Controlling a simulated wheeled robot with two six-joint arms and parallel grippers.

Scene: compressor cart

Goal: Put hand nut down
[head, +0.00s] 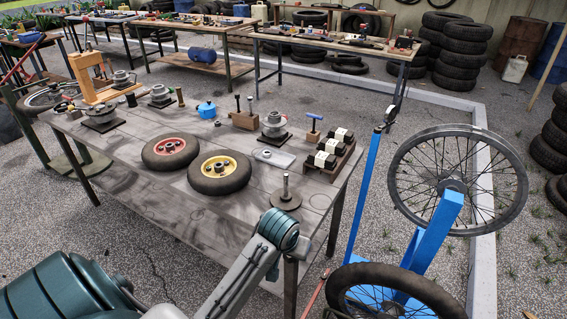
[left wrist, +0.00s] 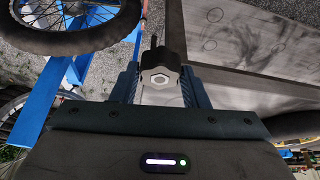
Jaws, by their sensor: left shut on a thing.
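A black lobed hand nut (left wrist: 160,72) with a metal hex centre sits between the two fingers of my left gripper (left wrist: 160,85) in the left wrist view. The gripper is shut on it and holds it near the edge of the grey table (left wrist: 245,65). In the head view my left arm comes in from the bottom left; its gripper and the nut cannot be made out there. My right gripper is not in view. The grey table (head: 120,165) has drawn circles on its bare right front corner.
A round base with an upright post (head: 285,198) stands near that corner. Two small wheels, red-hubbed (head: 170,151) and yellow-hubbed (head: 219,173), lie on the table. A wooden rack with dark blocks (head: 330,155) is behind. A blue stand (head: 436,230) with bicycle wheels is right of the table.

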